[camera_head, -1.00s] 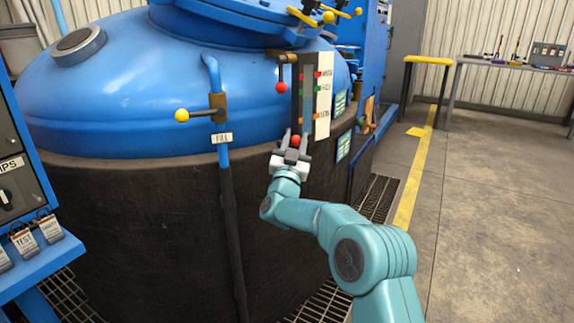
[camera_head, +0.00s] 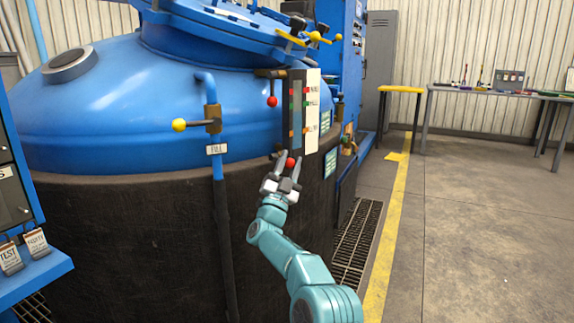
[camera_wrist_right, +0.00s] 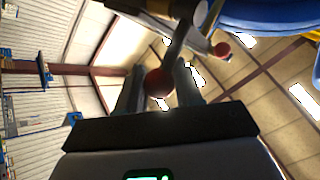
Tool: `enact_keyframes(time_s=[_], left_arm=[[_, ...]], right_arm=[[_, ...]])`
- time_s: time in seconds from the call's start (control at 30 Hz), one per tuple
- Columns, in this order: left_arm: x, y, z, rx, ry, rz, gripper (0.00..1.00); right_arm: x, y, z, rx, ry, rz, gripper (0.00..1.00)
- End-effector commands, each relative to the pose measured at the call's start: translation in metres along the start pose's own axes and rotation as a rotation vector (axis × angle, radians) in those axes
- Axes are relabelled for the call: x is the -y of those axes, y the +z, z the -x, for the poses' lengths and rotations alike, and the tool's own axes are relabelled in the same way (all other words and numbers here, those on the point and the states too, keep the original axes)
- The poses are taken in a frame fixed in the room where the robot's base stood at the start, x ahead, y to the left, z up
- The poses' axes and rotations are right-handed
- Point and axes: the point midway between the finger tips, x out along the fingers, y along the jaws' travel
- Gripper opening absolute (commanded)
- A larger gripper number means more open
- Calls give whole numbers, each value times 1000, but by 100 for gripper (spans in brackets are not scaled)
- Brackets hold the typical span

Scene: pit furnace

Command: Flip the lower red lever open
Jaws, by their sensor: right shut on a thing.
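The lower red lever's ball knob (camera_head: 291,163) sits below the gauge panel on the side of the blue tank. My right gripper (camera_head: 288,172) reaches it from below and is shut on it. In the right wrist view the red knob (camera_wrist_right: 158,82) lies between the two fingers, with its stem running up to a pipe fitting. The upper red lever (camera_head: 272,101) hangs down from its valve above; its red ball also shows in the right wrist view (camera_wrist_right: 222,50). The fingers partly hide the lower lever. My left gripper is not in view.
The tank (camera_head: 120,110) fills the left and middle. A yellow-knobbed valve (camera_head: 179,125) sticks out left of the levers. The gauge panel (camera_head: 312,110) stands just above my gripper. A blue control cabinet (camera_head: 40,265) is at the left edge. The floor at right is clear.

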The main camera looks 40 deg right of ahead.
Motion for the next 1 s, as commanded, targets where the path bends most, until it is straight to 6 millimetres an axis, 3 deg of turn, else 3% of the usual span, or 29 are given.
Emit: enact_keyframes(time_s=[0.3,0.33,0.4,0.77,1.0], left_arm=[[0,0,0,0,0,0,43],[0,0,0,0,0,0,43],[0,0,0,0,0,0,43],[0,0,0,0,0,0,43],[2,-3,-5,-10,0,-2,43]], right_arm=[[1,1,0,6,-3,1,0],[1,1,0,6,-3,1,41],[1,1,0,6,-3,1,60],[3,0,4,3,-1,-1,60],[3,-1,32,5,-3,-1,60]])
